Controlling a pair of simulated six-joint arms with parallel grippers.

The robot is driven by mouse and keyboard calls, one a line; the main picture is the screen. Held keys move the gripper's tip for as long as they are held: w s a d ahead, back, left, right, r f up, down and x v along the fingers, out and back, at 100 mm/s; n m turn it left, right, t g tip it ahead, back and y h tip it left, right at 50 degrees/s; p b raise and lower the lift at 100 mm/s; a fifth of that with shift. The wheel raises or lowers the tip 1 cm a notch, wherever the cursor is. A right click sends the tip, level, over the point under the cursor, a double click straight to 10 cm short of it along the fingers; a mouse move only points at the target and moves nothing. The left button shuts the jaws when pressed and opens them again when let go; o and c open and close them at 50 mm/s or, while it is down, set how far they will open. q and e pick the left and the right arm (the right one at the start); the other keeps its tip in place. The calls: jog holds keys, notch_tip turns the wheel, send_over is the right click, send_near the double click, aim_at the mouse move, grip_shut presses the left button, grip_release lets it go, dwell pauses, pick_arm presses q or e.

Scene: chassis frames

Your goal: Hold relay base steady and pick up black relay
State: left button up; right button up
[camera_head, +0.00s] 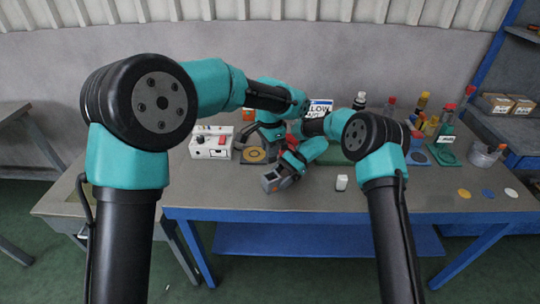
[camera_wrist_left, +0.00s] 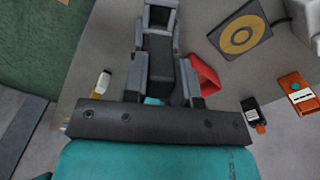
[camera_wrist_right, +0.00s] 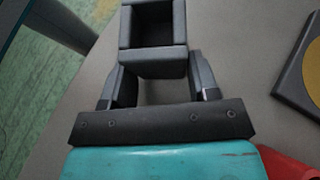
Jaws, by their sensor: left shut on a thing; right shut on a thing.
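In the left wrist view my left gripper (camera_wrist_left: 160,80) is shut on a dark block, seemingly the black relay (camera_wrist_left: 158,60). A grey, hollow, open-ended box lies just beyond the block; I cannot tell whether they touch. In the right wrist view my right gripper (camera_wrist_right: 160,80) is shut on a dark grey hollow box, seemingly the relay base (camera_wrist_right: 153,65), with its opening showing. In the head view the arms crowd together at the table's front middle and hide much of the grippers. A dark block (camera_head: 271,181) shows there at the front.
A pad with a yellow disc (camera_wrist_left: 240,37) lies beside the grippers. A red part (camera_wrist_left: 206,76) is close to the left gripper. Bottles crowd the back right. The front edge is close.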

dwell(0.4)
jog(key=o, duration=0.8)
jog(key=shift+w+d+r, duration=0.1)
jog(key=v, duration=1.1)
jog(key=shift+w+d+r, duration=0.15)
jog(key=shift+w+d, duration=0.05)
jog(key=shift+d, duration=0.05)
pick_arm(q)
jog(key=shift+w, duration=0.1)
